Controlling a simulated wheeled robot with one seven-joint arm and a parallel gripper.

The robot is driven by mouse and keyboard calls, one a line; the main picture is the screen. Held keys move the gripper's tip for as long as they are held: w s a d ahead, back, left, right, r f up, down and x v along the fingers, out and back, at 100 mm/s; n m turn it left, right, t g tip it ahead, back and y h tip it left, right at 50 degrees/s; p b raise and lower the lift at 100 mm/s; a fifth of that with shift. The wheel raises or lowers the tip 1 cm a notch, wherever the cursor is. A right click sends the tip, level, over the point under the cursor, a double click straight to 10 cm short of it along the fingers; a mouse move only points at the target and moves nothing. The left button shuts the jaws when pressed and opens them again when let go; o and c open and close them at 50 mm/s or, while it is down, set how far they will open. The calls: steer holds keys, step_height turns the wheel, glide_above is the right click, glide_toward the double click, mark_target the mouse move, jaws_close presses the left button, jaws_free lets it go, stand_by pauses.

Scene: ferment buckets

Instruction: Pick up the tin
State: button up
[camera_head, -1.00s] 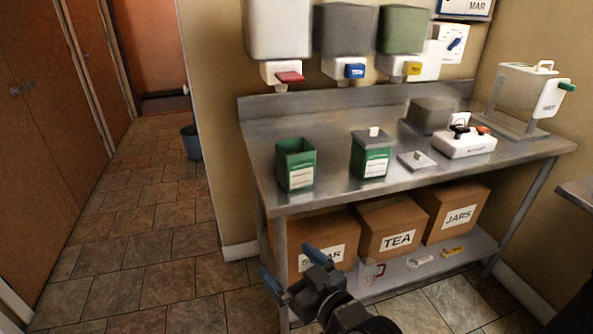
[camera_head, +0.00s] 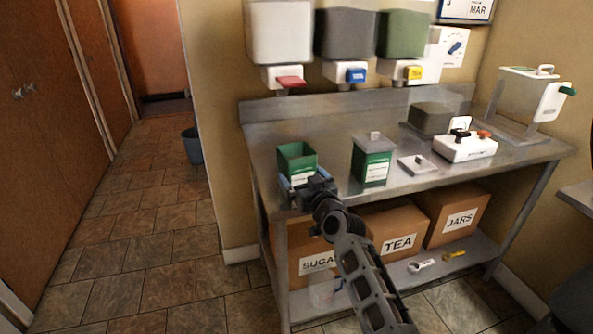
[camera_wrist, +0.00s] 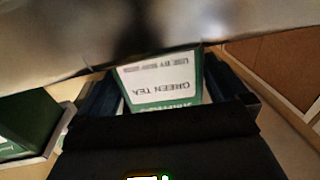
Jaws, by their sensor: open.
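An open green tin (camera_head: 297,156) with a white label stands on the steel table's left part, with its lid off. In the wrist view its label (camera_wrist: 160,85) reads "GREEN TEA", upside down, between my fingers. My gripper (camera_head: 303,181) is open at the front of this tin, with its blue fingers around the lower front in the head view. Whether the fingers touch the tin's sides cannot be told. A second green tin (camera_head: 372,165), closed with a knobbed lid, stands to the right. A green tin also shows at the left of the wrist view (camera_wrist: 25,125).
The steel table (camera_head: 340,205) carries a loose lid (camera_head: 417,165), a white device (camera_head: 466,148) and a grey box (camera_head: 430,117). Dispensers (camera_head: 345,40) hang above the back. Cardboard boxes (camera_head: 400,230) fill the lower shelf. A bucket (camera_head: 192,146) stands on the floor at left.

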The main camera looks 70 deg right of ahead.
steer(key=shift+p+x, duration=0.35)
steer(key=shift+x, duration=1.5)
steer(key=shift+c, duration=0.5)
steer(key=c, duration=0.7)
